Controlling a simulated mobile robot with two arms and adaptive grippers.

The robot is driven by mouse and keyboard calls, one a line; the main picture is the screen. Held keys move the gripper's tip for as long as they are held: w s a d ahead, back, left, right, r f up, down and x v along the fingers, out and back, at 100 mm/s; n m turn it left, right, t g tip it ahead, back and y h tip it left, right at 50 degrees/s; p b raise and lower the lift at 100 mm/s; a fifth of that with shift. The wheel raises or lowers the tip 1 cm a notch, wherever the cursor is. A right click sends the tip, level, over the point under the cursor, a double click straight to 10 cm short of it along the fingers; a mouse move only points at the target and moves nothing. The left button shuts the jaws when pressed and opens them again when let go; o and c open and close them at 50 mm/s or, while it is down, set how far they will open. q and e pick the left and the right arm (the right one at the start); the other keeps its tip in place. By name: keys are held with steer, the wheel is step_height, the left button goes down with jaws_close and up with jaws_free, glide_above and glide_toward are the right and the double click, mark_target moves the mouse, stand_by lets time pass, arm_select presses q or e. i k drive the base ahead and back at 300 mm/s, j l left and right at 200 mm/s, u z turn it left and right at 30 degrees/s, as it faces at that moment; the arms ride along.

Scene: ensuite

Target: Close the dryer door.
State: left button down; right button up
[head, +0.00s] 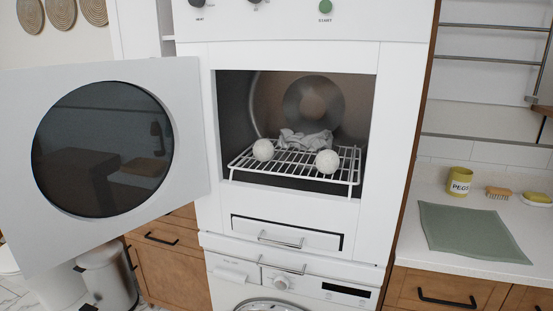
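The dryer (386,130) is white and stands in the middle of the head view, above a washing machine. Its door (190,130) is a white panel with a round dark window (103,150). The door stands wide open, swung out to the left. Inside the dryer is a white wire rack (293,160). Two white balls, the left one (263,149) and the right one (327,162), and a crumpled grey cloth (305,139) lie on the rack. Neither of my grippers shows in the head view.
A washing machine (330,290) with a drawer handle stands below. On the right, a counter (405,235) holds a green cloth (470,232), a yellow pegs tin (459,181), a brush (499,192) and a yellow dish (536,200). A white bin (105,270) stands below the open door.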

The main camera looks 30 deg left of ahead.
mark_target(92, 153)
steer(key=j+z, duration=0.1)
steer(key=j, duration=0.3)
steer(key=k+j, duration=0.15)
steer(key=j, duration=0.25)
steer(key=j+z, duration=0.15)
steer(key=j, duration=0.25)
steer(key=k+j, duration=0.15)
steer(key=j, duration=0.25)
steer(key=k+j+z, duration=0.15)
steer(key=j, duration=0.2)
steer(key=k+j+z, duration=0.1)
steer(key=j, duration=0.3)
steer(key=k+j, duration=0.15)
steer(key=j, duration=0.2)
steer(key=j+z, duration=0.2)
steer(key=j, duration=1.15)
steer(key=k, duration=0.2)
